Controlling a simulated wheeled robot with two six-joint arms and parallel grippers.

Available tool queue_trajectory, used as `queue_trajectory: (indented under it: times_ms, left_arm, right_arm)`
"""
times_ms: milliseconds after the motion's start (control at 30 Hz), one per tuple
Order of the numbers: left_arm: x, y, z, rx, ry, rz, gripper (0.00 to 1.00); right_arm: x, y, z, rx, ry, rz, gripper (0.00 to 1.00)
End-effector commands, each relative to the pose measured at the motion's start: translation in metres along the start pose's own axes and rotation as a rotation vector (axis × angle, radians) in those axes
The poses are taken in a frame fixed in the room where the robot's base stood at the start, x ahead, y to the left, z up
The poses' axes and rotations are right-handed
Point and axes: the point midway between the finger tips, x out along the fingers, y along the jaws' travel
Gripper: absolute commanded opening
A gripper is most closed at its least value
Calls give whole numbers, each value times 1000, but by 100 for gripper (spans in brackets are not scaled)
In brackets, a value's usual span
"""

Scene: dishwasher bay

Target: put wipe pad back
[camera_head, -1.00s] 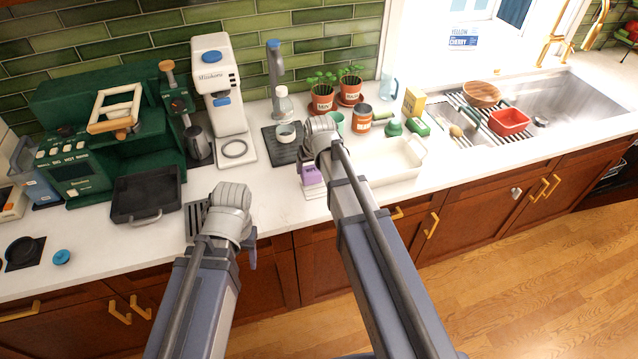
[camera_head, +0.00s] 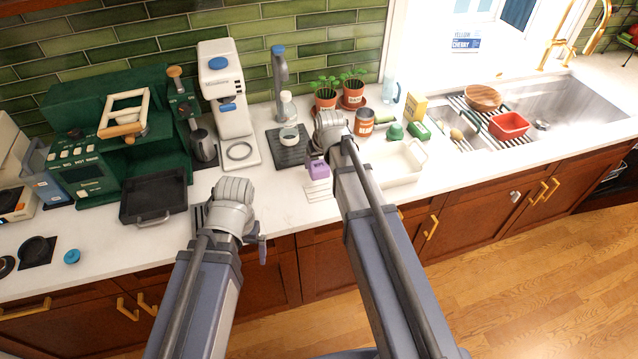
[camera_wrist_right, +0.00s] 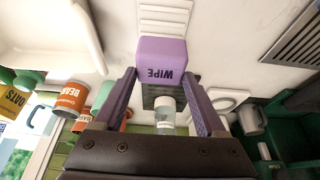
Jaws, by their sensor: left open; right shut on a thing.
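The purple wipe pad (camera_head: 318,170), lettered WIPE, is between the fingers of my right gripper (camera_head: 314,157). In the right wrist view the gripper (camera_wrist_right: 160,82) is shut on the wipe pad (camera_wrist_right: 161,55), with a finger on each side. A white ribbed plate (camera_head: 322,191) lies on the counter close to the pad, toward the front edge; it also shows in the wrist view (camera_wrist_right: 163,18). I cannot tell how high the pad is above the counter. My left gripper (camera_head: 262,250) is open, largely hidden behind its wrist, near the counter's front edge.
A dark drip mat (camera_head: 291,152) with a cup lies behind the pad. A white tray (camera_head: 405,178) is to its right, with a BEANS can (camera_head: 364,123) behind. A white coffee machine (camera_head: 226,100) stands back left. Bare counter (camera_head: 275,200) lies left of the plate.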

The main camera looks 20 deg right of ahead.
Motion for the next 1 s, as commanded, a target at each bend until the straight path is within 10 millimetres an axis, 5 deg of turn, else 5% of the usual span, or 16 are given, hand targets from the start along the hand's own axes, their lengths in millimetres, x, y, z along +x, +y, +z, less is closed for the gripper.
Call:
queue_trajectory:
  times_ms: [33,167,433,767,1000]
  left_arm:
    - [17,2,-1,0,0,0,100]
    - [33,3,-2,-1,0,0,100]
    - [36,4,-2,-1,0,0,100]
    - [72,7,-4,-2,0,0,100]
    - [70,7,-4,-2,0,0,100]
  right_arm:
    - [16,0,7,0,0,0,0]
    - [30,0,13,0,0,0,0]
    - [33,0,14,0,0,0,0]
    - [66,0,28,0,0,0,0]
    - [65,0,27,0,0,0,0]
